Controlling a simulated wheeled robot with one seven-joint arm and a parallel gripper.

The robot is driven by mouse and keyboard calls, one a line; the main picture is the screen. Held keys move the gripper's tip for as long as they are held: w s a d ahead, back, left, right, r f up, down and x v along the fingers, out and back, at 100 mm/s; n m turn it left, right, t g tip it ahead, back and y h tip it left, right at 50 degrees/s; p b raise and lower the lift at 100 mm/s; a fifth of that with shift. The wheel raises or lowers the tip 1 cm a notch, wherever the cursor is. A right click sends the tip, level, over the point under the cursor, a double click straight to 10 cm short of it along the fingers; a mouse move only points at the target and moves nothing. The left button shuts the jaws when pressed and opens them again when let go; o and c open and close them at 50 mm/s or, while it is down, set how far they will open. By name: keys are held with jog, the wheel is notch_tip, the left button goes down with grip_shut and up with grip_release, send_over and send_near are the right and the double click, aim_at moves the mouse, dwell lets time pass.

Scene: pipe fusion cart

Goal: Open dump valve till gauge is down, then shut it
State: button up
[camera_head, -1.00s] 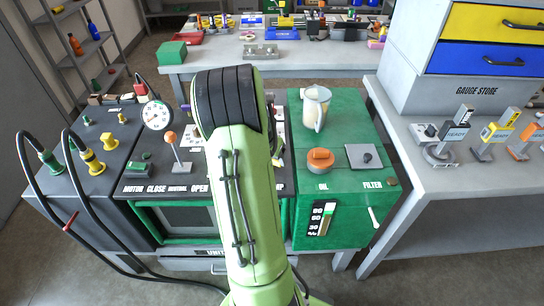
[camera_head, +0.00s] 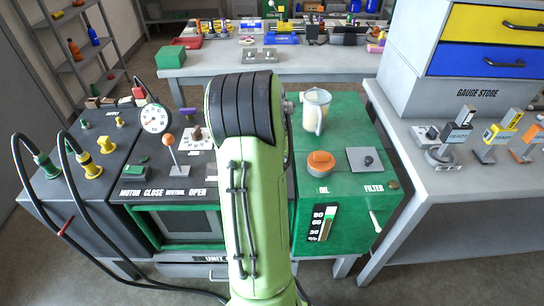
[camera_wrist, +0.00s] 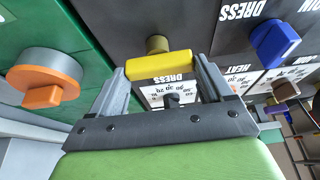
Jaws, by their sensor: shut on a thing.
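The round white pressure gauge (camera_head: 155,118) stands on the dark cart top in the head view. Its needle is too small to read surely. In the wrist view, my gripper (camera_wrist: 163,78) is shut on a yellow bar handle (camera_wrist: 160,65) on a brass-coloured stem. The arm hides this handle in the head view. Upside-down DRESS lettering is beside it, and a dial plate with a dark knob (camera_wrist: 174,98) is below it. I cannot tell from the labels whether the yellow handle is the dump valve.
In the wrist view, a blue handle (camera_wrist: 275,43) and a brown knob (camera_wrist: 285,90) are at the right. An orange cap (camera_wrist: 45,85) is at the left. In the head view, an orange-topped lever (camera_head: 172,150) and a clear jug (camera_head: 316,110) stand on the cart.

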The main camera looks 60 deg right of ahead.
jog(key=shift+s+f, duration=0.1)
jog(key=shift+s, duration=0.05)
jog(key=o, duration=1)
jog(key=shift+a, duration=0.1)
jog(key=shift+c, duration=0.2)
jog(key=shift+r, duration=0.2)
jog(key=p+v, duration=0.4)
jog(key=v, duration=1.1)
jog(key=shift+r, duration=0.3)
jog(key=shift+s, duration=0.1)
